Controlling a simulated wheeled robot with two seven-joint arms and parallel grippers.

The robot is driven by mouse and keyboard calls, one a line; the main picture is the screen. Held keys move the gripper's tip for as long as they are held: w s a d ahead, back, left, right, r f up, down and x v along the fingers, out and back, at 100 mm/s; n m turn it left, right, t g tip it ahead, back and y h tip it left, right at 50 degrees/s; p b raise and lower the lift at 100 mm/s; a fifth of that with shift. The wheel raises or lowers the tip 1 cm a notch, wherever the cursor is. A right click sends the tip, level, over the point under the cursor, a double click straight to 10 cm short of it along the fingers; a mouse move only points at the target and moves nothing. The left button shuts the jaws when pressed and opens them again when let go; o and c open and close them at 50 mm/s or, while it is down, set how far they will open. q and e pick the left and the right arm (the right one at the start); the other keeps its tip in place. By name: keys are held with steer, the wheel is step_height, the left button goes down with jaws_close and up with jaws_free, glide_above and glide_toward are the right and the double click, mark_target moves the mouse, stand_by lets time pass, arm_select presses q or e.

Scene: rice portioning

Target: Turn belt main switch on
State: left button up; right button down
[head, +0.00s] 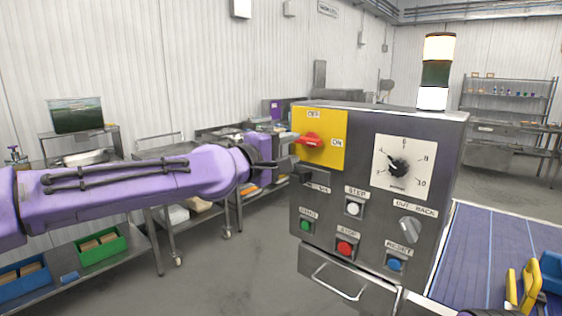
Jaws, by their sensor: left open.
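The control box (380,190) stands in the middle right of the head view. Its belt main switch is a red rotary knob (311,141) on a yellow plate (330,155), with OFF lettered above and ON to the right. The knob's grip appears to lie roughly level. My left gripper (292,164) is open, just below and left of the knob, overlapping the box's left edge in the picture. I cannot tell whether it touches the box. No object shows between its fingers. My right gripper is not in view.
The box also carries a dial (398,167), a white button (353,208), a green button (306,225), a red button (345,248) and a blue button (395,264). A signal tower (436,72) stands on top. A blue belt (485,240) runs at right. Steel tables stand at left.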

arm_select(q)
steer(key=v, duration=0.4)
steer(key=shift+s+b, duration=0.1)
steer(key=shift+b, duration=0.3)
